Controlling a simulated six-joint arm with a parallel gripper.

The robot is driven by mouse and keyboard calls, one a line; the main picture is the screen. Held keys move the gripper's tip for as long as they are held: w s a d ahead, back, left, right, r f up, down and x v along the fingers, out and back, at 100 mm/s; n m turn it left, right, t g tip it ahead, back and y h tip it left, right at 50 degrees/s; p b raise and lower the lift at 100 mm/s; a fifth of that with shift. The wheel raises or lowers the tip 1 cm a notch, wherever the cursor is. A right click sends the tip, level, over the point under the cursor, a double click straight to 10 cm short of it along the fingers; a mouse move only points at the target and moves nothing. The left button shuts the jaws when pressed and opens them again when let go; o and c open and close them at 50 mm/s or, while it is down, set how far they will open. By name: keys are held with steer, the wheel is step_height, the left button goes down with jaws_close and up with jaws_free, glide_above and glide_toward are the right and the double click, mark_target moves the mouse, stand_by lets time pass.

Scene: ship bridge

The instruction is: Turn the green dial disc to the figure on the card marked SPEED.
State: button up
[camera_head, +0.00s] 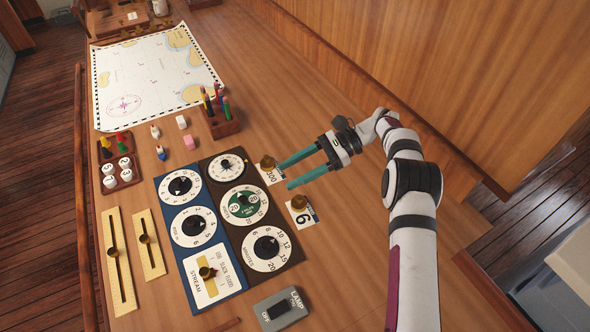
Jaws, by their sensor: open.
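The green dial disc (236,211) sits in the middle of a white scale ring on the dark brown panel, around a black centre knob. Small figures show on it, but I cannot read its setting with certainty. A card reading 100 (273,178) and a card reading 6 (304,221) lie to the right of the panel, each under a brass weight. Their small headings are too small to read, so I cannot tell which is marked SPEED. My gripper (285,175) is open and empty, its teal fingers pointing left near the 100 card, apart from the disc.
Two more dials, above (218,168) and below (256,263), flank the disc. A blue panel (180,210) stands left, with a lamp switch (280,310) below. A pen holder (223,122) and a chart (150,75) are farther back. Bare wood lies right of the cards.

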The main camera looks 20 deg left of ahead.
mark_target(243, 198)
steer(key=shift+d+r, duration=0.1)
steer(key=shift+d, duration=0.05)
steer(key=a+t+h, duration=0.1)
steer(key=s+a+r+m+t+h, duration=0.1)
steer(key=h, duration=0.1)
steer(key=s+a+m+t+h, duration=0.1)
steer(key=a, duration=0.1)
steer(key=shift+r+h, duration=0.25)
steer(key=shift+h, duration=0.15)
steer(key=a+f+m+t, duration=0.1)
steer(key=a+f, duration=0.1)
steer(key=f, duration=0.1)
steer(key=a+f+t+h, duration=0.1)
steer(key=a+f, duration=0.2)
steer(key=f, duration=0.1)
steer(key=s+a+f+m+t, duration=0.1)
steer(key=a+f+t, duration=0.1)
steer(key=a+f, duration=0.1)
steer(key=shift+a+f+m+h, duration=0.3)
steer(key=shift+f+h, duration=0.1)
steer(key=shift+f, duration=0.35)
steer(key=shift+c, duration=0.2)
jaws_close()
